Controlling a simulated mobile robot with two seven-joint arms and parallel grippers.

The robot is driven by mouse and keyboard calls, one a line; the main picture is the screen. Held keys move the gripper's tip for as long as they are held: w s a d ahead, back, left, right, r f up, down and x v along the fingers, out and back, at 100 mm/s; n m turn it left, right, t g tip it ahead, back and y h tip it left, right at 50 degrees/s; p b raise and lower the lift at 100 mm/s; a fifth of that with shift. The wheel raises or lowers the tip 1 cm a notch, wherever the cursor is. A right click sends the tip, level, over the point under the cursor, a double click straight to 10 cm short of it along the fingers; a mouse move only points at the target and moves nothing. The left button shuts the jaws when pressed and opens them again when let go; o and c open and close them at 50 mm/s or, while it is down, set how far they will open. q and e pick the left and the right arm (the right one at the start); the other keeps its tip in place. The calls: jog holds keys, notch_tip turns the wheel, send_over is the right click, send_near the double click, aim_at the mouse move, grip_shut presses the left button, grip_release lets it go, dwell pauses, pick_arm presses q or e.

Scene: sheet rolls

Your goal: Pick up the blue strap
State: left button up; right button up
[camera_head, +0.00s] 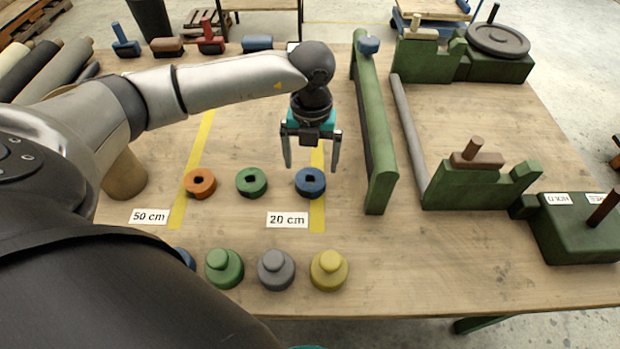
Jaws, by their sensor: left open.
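The blue strap (310,182) is a small rolled ring with a dark hole, lying on the wooden table (440,260) near the yellow stripe by the "20 cm" label. My left gripper (312,167) points down, its two grey fingers spread apart. It is just above and behind the blue strap in the picture; whether the fingertips are level with the strap's top I cannot tell. Nothing is between the fingers.
A green strap (251,181) and an orange strap (200,183) lie left of the blue one. Several knobbed weights, including a yellow one (329,269), stand in front. A long green bar (374,130) stands close on the right.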

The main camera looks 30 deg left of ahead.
aim_at(310, 179)
pick_arm(q)
jog(key=shift+a+f+b, duration=0.1)
jog(key=shift+f+b, duration=0.4)
jog(key=shift+f, duration=2.2)
jog(key=shift+c, duration=0.4)
jog(key=c, duration=1)
